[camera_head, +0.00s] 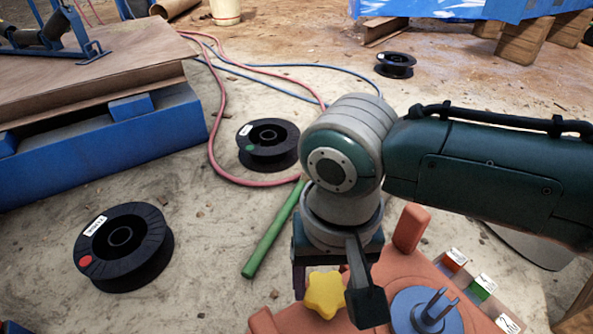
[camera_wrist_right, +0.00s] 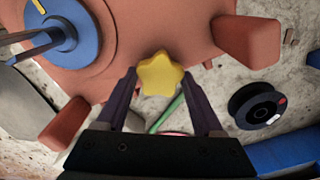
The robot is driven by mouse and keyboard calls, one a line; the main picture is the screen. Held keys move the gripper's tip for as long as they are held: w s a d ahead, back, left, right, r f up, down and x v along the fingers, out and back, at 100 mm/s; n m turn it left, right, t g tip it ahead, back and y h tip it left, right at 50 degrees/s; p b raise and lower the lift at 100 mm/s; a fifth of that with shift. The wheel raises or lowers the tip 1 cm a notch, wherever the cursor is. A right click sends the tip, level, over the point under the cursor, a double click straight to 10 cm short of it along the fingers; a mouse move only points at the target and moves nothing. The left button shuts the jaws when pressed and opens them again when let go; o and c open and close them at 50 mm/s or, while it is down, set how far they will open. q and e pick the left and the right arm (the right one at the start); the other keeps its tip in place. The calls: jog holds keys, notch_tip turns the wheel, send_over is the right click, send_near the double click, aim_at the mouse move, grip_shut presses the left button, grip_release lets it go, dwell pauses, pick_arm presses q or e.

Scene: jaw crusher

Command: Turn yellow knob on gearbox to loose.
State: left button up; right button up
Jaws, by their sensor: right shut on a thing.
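The yellow star-shaped knob (camera_head: 324,294) sits on the side of the orange-red gearbox (camera_head: 402,270) at the bottom of the head view. My right gripper (camera_head: 328,285) reaches down over it and is shut on it, one finger on each side. In the right wrist view the knob (camera_wrist_right: 160,74) shows between the two dark fingertips (camera_wrist_right: 160,80), against the edge of the gearbox (camera_wrist_right: 195,28). The knob's shaft and the exact finger contact are hidden. My left gripper is not in view.
A blue disc with upright prongs (camera_head: 427,312) stands on the gearbox, beside labelled colour blocks (camera_head: 482,287). Black spools (camera_head: 123,247) (camera_head: 268,145), a green rod (camera_head: 272,232) and red and blue hoses (camera_head: 216,130) lie on the dusty floor. A blue beam (camera_head: 100,150) stands left.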

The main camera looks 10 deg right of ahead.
jog(key=shift+s+r+n+p, duration=0.1)
jog(key=shift+r+n+p, duration=0.1)
jog(key=shift+n+p, duration=1.75)
jog(key=shift+n, duration=0.25)
jog(key=shift+f+n, duration=0.1)
jog(key=shift+n, duration=0.9)
jog(key=n+p, duration=0.1)
jog(key=n, duration=0.2)
jog(key=shift+n, duration=0.3)
jog(key=n, duration=0.3)
jog(key=shift+f+n, duration=0.1)
jog(key=shift+n, duration=0.2)
jog(key=n, duration=0.3)
jog(key=shift+n+p, duration=0.3)
jog(key=shift+n, duration=0.8)
